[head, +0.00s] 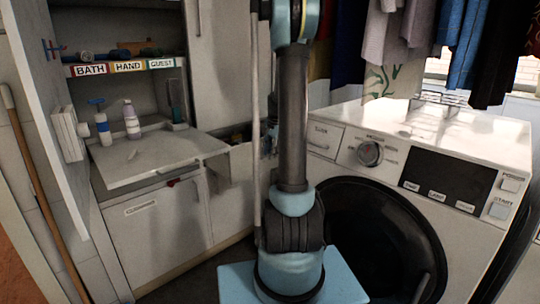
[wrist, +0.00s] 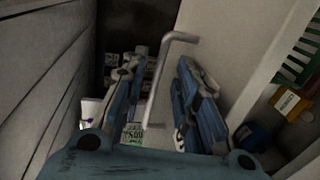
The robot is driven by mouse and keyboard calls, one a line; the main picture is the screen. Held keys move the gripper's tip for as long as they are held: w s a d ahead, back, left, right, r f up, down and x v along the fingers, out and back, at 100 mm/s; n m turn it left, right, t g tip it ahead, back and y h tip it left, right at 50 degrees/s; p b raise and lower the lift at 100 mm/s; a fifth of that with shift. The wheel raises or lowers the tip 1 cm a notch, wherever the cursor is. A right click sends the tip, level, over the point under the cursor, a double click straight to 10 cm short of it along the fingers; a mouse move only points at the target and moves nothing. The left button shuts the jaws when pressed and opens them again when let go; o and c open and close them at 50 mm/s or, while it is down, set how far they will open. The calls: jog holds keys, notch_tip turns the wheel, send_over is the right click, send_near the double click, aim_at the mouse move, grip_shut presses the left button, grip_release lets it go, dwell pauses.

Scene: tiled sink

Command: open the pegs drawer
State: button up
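In the wrist view my gripper (wrist: 157,68) is open, with one blue-and-grey finger on each side of a bent metal bar handle (wrist: 160,80). Gaps show between the handle and both fingers. The handle is by a pale flat panel (wrist: 222,38); no peg label is readable on it, so I cannot tell whether it is the pegs drawer front. In the head view my gripper is hidden behind my arm. A partly seen open compartment (head: 238,160) with small items is left of my arm.
A washing machine (head: 440,150) stands at the right, under hanging clothes (head: 470,40). A cabinet with a pull-out board (head: 160,155) is at the left, with bottles (head: 131,120) behind the board. In the wrist view a green basket (wrist: 304,50) and a yellow label (wrist: 287,102) are at the right.

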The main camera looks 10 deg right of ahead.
jog(key=shift+f, duration=0.45)
grip_shut()
jog(key=s+d, duration=0.1)
jog(key=s, duration=0.1)
jog(key=s+d, duration=0.1)
jog(key=shift+s+d, duration=0.1)
jog(key=shift+s, duration=0.3)
grip_release()
